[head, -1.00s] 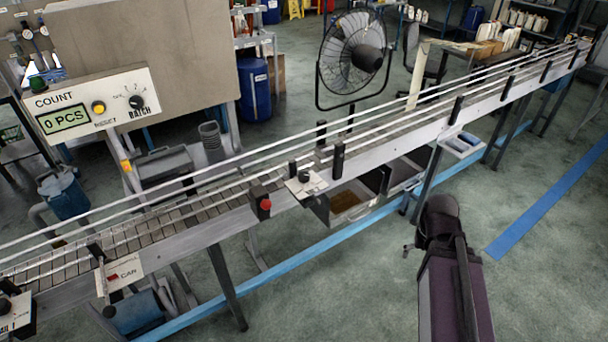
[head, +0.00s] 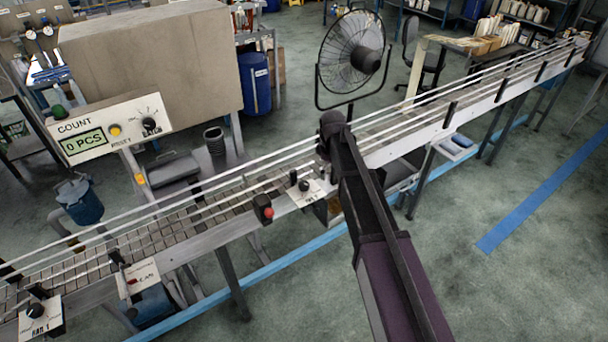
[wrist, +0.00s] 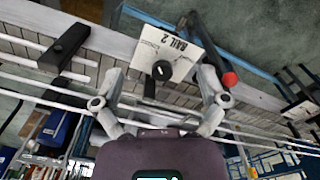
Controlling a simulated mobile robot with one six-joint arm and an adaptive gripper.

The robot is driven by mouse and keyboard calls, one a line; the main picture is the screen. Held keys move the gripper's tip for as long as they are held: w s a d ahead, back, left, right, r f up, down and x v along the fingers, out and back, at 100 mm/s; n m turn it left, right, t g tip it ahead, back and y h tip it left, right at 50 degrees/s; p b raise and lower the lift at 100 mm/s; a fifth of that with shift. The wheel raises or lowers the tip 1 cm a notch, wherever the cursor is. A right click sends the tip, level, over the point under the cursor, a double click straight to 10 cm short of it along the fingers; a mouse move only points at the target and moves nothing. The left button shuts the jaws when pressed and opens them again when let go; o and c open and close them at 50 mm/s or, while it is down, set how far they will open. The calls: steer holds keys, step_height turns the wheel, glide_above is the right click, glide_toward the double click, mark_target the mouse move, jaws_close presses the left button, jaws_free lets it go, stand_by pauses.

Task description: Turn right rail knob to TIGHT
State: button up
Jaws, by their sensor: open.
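The right rail knob (head: 304,186) is a black knob on a white plate (head: 312,198) on the conveyor's near side. The wrist view shows this knob (wrist: 162,71) on the plate marked RAIL 2 (wrist: 168,46), with its black bar pointing down in the picture. The small position labels are too blurred to read. My gripper (wrist: 161,76) is open, its fingers on either side of the knob in the picture and apart from it. In the head view my arm hides the gripper's fingers.
A red button (head: 267,212) sits left of the plate in the head view; in the wrist view it (wrist: 229,79) is close to the right finger. A black rail post (wrist: 65,46) stands left of the plate. White guide rails run along the conveyor (head: 210,215). A RAIL 1 knob (head: 34,310) is at far left.

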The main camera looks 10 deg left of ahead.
mark_target(304, 184)
steer(key=w+a+r+n+p, duration=0.1)
steer(key=a, duration=0.3)
steer(key=w+a+r+n+p, duration=0.1)
steer(key=a+r+n, duration=0.1)
steer(key=a, duration=0.3)
steer(key=shift+w+n, duration=0.3)
steer(key=shift+f, duration=0.25)
step_height(304, 184, down, 13)
steer(key=b, duration=1.4)
steer(key=shift+a+f, duration=0.1)
steer(key=shift+f, duration=0.1)
steer(key=c, duration=1.2)
